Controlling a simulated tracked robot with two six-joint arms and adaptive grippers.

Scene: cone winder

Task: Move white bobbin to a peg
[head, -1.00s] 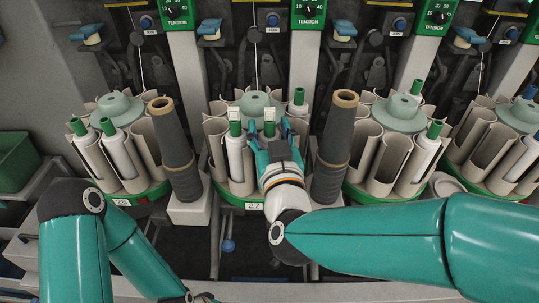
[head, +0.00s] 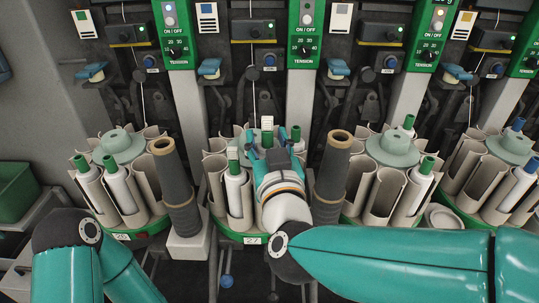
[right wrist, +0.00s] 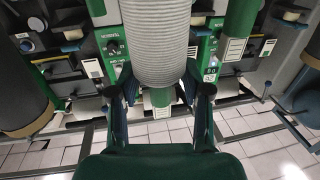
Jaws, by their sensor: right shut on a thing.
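My right gripper (head: 272,150) is shut on a white bobbin with a green top (head: 267,136), over the round magazine labelled 27 (head: 228,233). In the right wrist view the bobbin's pale ribbed body (right wrist: 162,40) stands between the two fingers, with a green end (right wrist: 160,97) showing beyond it. In the head view most of the bobbin is hidden behind the gripper. Another white bobbin with a green top (head: 235,190) stands in a slot just left of the gripper. My left forearm shows at lower left, but its gripper is out of view. I cannot make out a peg clearly.
Tall dark cones with tan tops stand left (head: 175,185) and right (head: 331,180) of the magazine, close to my right gripper. Neighbouring magazines at left (head: 124,145) and right (head: 392,148) hold more bobbins. Green tension panels (head: 305,45) rise behind.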

